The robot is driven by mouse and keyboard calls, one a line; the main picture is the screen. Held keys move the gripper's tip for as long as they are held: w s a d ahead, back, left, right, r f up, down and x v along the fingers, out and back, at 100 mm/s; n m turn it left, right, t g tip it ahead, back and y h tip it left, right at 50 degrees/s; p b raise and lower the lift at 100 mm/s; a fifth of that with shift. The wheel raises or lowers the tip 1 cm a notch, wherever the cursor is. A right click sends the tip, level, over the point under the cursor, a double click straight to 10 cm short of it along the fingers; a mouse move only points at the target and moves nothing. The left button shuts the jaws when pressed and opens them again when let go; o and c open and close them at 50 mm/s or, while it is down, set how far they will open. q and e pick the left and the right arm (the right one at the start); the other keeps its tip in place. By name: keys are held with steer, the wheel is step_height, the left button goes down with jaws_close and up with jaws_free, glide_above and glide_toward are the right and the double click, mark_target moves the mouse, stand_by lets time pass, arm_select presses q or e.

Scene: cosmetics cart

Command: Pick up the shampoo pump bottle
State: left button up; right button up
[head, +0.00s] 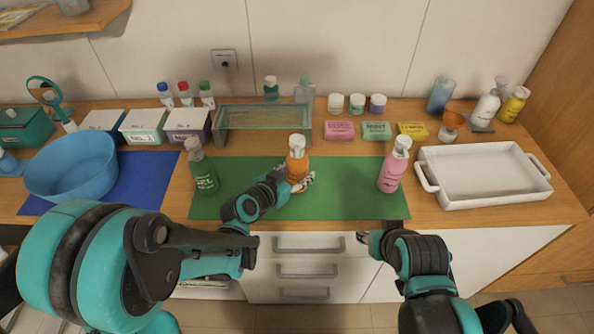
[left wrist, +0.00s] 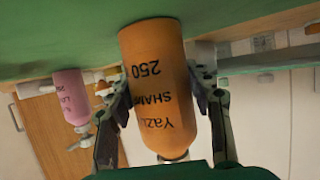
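The orange shampoo pump bottle (head: 297,163) with a white pump stands upright on the green mat (head: 240,207). The left wrist view shows the same bottle (left wrist: 158,85) upside down, its label reading "SHAM" and "250". My left gripper (head: 300,184) is at the bottle's lower part. Its fingers (left wrist: 163,95) lie along both sides of the bottle and appear to touch it. My right gripper (head: 370,241) is empty in front of the counter's edge, by the drawers; its finger opening is unclear.
A green pump bottle (head: 203,172) stands left and a pink one (head: 393,168) right on the mat. A white tray (head: 483,200) is at right, a blue basin (head: 72,168) at left. Soap boxes (head: 376,130) and a glass-topped stand (head: 262,119) are behind.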

mark_target(300, 174)
arm_select(q)
steer(key=shift+c, duration=0.6)
steer(key=shift+r, duration=0.1)
step_height(300, 174, up, 4)
steer(key=p, duration=0.2)
steer(key=shift+r+p, duration=0.15)
steer(key=shift+p, duration=0.2)
steer(key=s+d+r+p, duration=0.3)
steer(key=s+d+r, duration=0.3)
steer(key=d, duration=0.4)
steer(key=shift+r+p, duration=0.25)
steer(key=shift+p, duration=0.15)
steer(key=shift+a+f, duration=0.1)
steer(key=w+a+f+b, duration=0.1)
steer(key=a+f+b, duration=0.1)
steer(key=w+a+f+b, duration=0.2)
steer(key=a+f+b, duration=0.1)
steer(key=w+a+f+b, duration=0.1)
steer(key=a+f+b, duration=0.2)
steer(key=shift+w+f, duration=0.25)
steer(key=shift+w, duration=0.1)
steer(key=shift+w+a+f+b, duration=0.6)
steer(key=shift+a+f+b, duration=0.35)
steer(key=shift+b, duration=0.15)
steer(key=shift+f, duration=0.2)
